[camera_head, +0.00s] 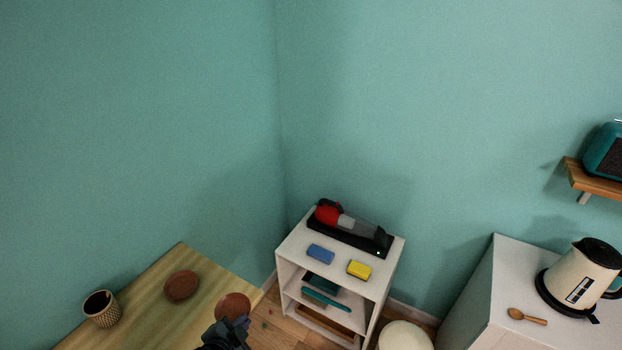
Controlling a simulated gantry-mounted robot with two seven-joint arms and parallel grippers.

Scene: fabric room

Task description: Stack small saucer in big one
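Two round brown saucers show on the wooden table at the lower left. One saucer (181,286) lies flat near the middle of the visible tabletop, with nothing on it. The other saucer (233,303) is to its right, near the table's right edge. They look close in size, so I cannot tell surely which is the small one. My dark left gripper (235,324) is at the near rim of the right saucer and covers part of it. Its fingers are too small and dark to show whether they grip the rim. My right gripper is out of view.
A patterned cup (102,309) stands on the wooden table (150,283) left of the saucers. A white shelf unit (291,255) with a handheld vacuum and two sponges stands right of the table, across a floor gap. A kettle (580,276) and wooden spoon (527,317) are far right.

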